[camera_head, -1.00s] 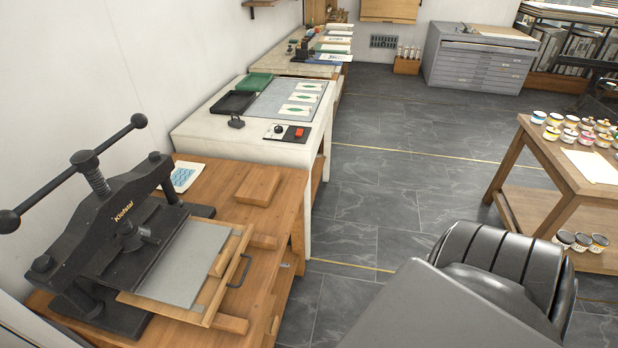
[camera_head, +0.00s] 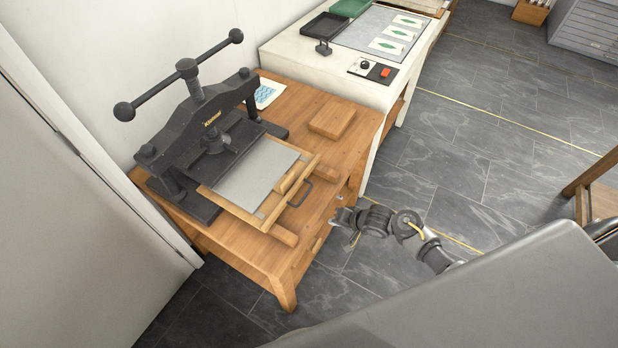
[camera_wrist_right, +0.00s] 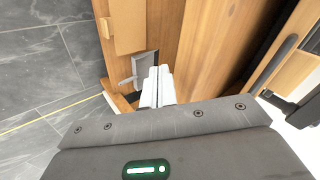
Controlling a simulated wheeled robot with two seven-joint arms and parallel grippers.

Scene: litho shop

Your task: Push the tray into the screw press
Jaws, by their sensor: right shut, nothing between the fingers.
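The tray (camera_head: 238,207) is a wooden frame with a grey plate, a wooden bar and a black handle (camera_head: 302,194) at its front. Its rear reaches between the posts of the black screw press (camera_head: 211,120); most of the plate lies outside the press, toward the bench front. My right gripper (camera_head: 343,216) is shut and empty, off the bench's front edge, to the right of the handle and apart from it. In the right wrist view its fingers (camera_wrist_right: 157,84) are together in front of the bench. The tray's edge (camera_wrist_right: 262,78) shows at right there. My left gripper is out of view.
The wooden bench (camera_head: 338,150) carries the press, wooden rails under the tray and a loose wooden block (camera_head: 332,123). A white table (camera_head: 330,68) with trays and prints adjoins it behind. A white panel (camera_head: 80,200) stands at left. The floor before the bench is clear.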

